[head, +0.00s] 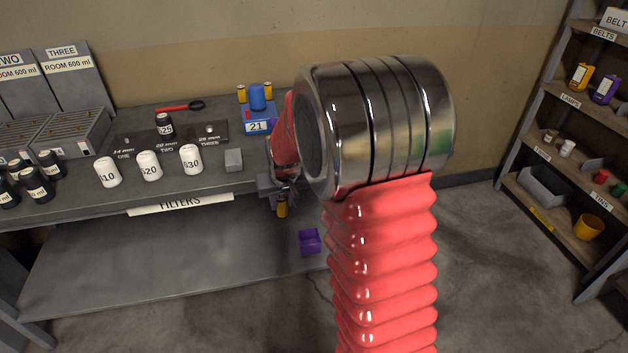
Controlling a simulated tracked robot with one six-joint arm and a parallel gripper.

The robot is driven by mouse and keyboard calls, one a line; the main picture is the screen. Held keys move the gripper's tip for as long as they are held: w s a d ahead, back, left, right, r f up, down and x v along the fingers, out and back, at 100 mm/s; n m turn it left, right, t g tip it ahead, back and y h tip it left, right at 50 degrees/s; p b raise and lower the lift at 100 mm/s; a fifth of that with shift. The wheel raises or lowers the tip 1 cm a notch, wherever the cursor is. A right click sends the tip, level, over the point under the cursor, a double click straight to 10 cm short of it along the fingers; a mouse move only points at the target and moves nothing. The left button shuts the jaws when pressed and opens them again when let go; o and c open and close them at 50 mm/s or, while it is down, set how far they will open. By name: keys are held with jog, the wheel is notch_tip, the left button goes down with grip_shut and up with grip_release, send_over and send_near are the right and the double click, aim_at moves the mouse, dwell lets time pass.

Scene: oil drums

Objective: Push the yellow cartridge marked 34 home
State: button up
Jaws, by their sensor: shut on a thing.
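My gripper (281,194) is at the right end of the bench, in front of its edge. It is shut on a small yellow cartridge (282,210), whose lower part shows below the jaws. No number on it can be read, and the jaws hide its top. A blue unit marked 21 (256,118) stands on the bench behind my gripper. It has a blue cylinder (258,97) on top, with a yellow piece (241,94) to its left and another yellow piece (268,89) behind on the right. No 34 can be read anywhere.
White canisters (150,166), a grey block (233,160) and a dark plate (170,140) stand on the bench. A purple open box (309,241) is below the bench's right end. Shelves (560,150) stand at right. My large red arm covers the centre.

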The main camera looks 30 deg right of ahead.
jog(key=s+a+n+y, duration=0.1)
jog(key=a+n, duration=0.1)
jog(key=a, duration=1.1)
jog(key=shift+s+r+n, duration=0.25)
jog(key=shift+s+n, duration=0.05)
jog(key=shift+a, duration=0.1)
